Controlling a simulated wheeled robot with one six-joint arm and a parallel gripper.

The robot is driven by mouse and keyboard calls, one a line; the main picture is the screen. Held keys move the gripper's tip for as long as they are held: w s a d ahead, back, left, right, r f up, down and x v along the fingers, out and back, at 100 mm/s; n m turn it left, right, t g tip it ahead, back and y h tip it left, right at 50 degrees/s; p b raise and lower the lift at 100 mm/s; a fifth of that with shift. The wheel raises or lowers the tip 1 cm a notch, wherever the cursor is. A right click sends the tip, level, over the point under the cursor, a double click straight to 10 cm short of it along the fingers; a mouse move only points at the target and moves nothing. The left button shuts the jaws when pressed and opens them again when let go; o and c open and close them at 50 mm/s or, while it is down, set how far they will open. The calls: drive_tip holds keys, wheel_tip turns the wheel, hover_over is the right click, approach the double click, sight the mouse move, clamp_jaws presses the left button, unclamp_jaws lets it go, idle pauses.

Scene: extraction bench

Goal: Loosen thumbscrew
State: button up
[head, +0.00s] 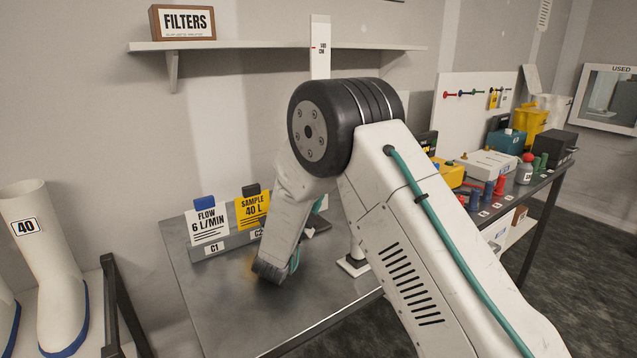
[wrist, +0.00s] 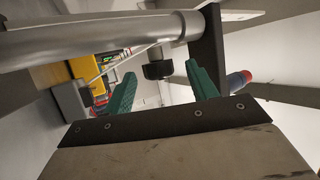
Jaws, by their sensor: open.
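The thumbscrew (wrist: 155,71) is a black ribbed knob on a short metal stem in the wrist view. The stem meets a pale metal tube (wrist: 90,38) that crosses the top of the picture. My gripper (wrist: 161,69) is open, with one green finger on each side of the knob. Gaps show between the knob and both fingers; how far the knob reaches between them in depth is hard to tell. In the head view my arm hides the thumbscrew and most of the gripper.
An upright scale post (head: 320,45) rises behind my arm from the metal bench (head: 215,300). A C1/C2 card holder (head: 223,246) with a white flow card and a yellow sample card stands left. Bottles and boxes crowd the right bench. A wall shelf (head: 270,46) is above.

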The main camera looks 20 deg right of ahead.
drive_tip(key=s+a, duration=0.7)
drive_tip(key=a, duration=0.1)
drive_tip(key=shift+s, duration=0.4)
drive_tip(key=shift+a, duration=0.1)
drive_tip(key=w+d+m+g+y, duration=0.1)
drive_tip(key=w+d+g, duration=0.1)
drive_tip(key=w+d, duration=0.1)
drive_tip(key=w+d+r+m+g+y, duration=0.1)
drive_tip(key=w+d+m+g+y, duration=0.1)
drive_tip(key=w+d, duration=0.2)
drive_tip(key=w+d+m+g+y, duration=0.1)
drive_tip(key=w+d+g+y, duration=0.1)
drive_tip(key=w+d, duration=0.2)
drive_tip(key=shift+w+d+r, duration=0.1)
drive_tip(key=shift+d+r, duration=0.05)
drive_tip(key=shift+d, duration=0.55)
drive_tip(key=c, duration=1)
